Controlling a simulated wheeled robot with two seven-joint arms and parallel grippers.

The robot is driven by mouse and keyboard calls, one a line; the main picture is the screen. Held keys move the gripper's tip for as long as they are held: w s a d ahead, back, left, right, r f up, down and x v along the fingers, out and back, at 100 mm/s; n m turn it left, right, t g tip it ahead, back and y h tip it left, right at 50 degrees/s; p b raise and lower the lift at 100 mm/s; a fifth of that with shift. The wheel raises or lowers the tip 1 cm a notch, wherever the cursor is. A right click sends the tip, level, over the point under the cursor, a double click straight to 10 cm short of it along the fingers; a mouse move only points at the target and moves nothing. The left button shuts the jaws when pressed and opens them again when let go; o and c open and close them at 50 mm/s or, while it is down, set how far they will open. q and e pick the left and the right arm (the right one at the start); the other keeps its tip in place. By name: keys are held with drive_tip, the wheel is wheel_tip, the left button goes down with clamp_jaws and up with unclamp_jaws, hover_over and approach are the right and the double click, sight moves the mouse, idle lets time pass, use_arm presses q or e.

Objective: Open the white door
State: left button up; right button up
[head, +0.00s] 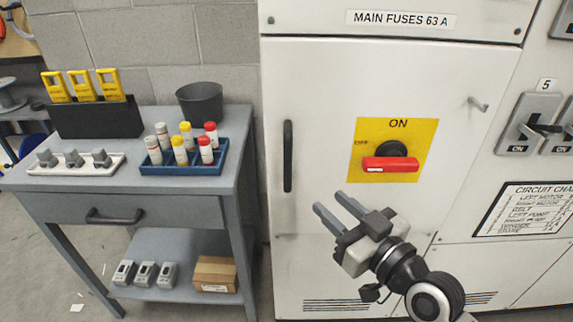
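The white door (330,100) is a tall cabinet door and looks shut in the head view. It has a vertical black handle (288,155) near its left edge. A red switch handle (390,164) lies level on a yellow plate (425,135) marked ON, on the door's right half. My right gripper (329,199) is in front of the door, lower than the yellow plate and to the right of the black handle. Its two fingers point up and left, are apart and hold nothing. My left gripper is not in view.
A grey workbench (185,190) stands left of the cabinet, with a blue tray (185,170) of several capped tubes, a dark bin (201,103) and a black rack (95,120) on top. A cardboard box (215,273) sits on its lower shelf. Small switches (530,125) are on the right.

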sight(290, 167)
drive_tip(key=p+x, duration=0.1)
drive_tip(key=x, duration=1.3)
drive_tip(key=shift+w+a, duration=0.15)
drive_tip(key=shift+w, duration=0.1)
clamp_jaws()
